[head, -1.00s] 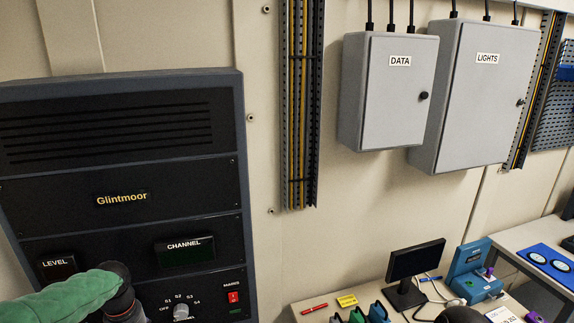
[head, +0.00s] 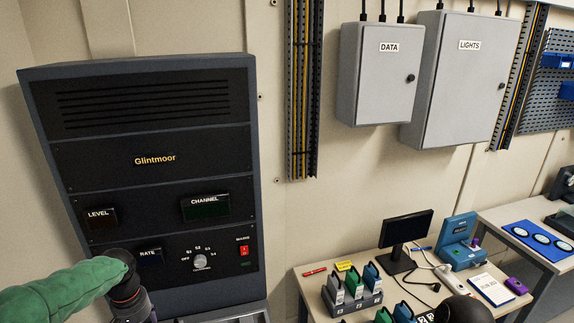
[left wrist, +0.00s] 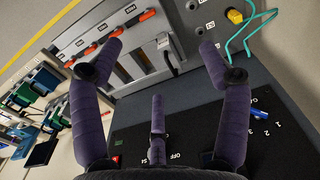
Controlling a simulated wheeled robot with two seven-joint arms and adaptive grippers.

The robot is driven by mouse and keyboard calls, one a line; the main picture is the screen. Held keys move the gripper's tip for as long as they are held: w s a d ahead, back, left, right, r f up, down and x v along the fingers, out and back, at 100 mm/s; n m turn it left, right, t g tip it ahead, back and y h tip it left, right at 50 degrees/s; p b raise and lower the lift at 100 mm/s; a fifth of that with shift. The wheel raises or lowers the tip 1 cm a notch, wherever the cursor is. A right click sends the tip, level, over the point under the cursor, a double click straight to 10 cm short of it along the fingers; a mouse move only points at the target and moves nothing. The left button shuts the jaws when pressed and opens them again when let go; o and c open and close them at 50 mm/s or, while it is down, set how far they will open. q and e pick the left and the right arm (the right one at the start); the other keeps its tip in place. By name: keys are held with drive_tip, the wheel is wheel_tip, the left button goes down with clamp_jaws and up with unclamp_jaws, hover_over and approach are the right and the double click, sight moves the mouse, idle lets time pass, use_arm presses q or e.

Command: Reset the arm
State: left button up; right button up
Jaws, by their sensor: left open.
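My left arm, in a green sleeve, comes in from the left in the head view and ends in front of the Glintmoor cabinet (head: 155,159). My left gripper shows in the left wrist view (left wrist: 160,50) with its purple fingers spread and nothing between the tips. The cabinet has LEVEL, CHANNEL and RATE windows, a grey selector dial (head: 200,262) and a red MAINS switch (head: 244,250). The wrist view shows a grey panel with orange-handled levers (left wrist: 90,49) beyond the fingers.
A bench (head: 313,285) at the right holds a monitor (head: 406,229), several coloured units and a teal device (head: 459,241). Grey DATA (head: 377,90) and LIGHTS (head: 460,90) boxes hang on the wall. A teal loop (left wrist: 247,38) and yellow knob (left wrist: 234,16) sit near the wrist view's top right.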

use_arm(q)
drive_tip(key=s+d+f+m+h, duration=0.1)
drive_tip(key=d+f+h, duration=0.1)
drive_tip(key=d+f, duration=0.65)
drive_tip(key=s+d+f+h, duration=0.1)
drive_tip(key=d+f, duration=0.4)
drive_tip(key=f, duration=0.7)
drive_tip(key=s+d+f+h, duration=0.1)
drive_tip(key=s+d+f, duration=1.2)
drive_tip(key=s, duration=0.3)
wheel_tip(320, 180, down, 14)
drive_tip(key=w+d+b, duration=0.1)
drive_tip(key=b, duration=1.4)
drive_tip(key=shift+w+d+b, duration=0.2)
drive_tip(key=shift+w+b, duration=0.1)
use_arm(e)
wheel_tip(320, 180, down, 16)
drive_tip(key=shift+w+r, duration=0.15)
drive_tip(key=shift+r, duration=0.05)
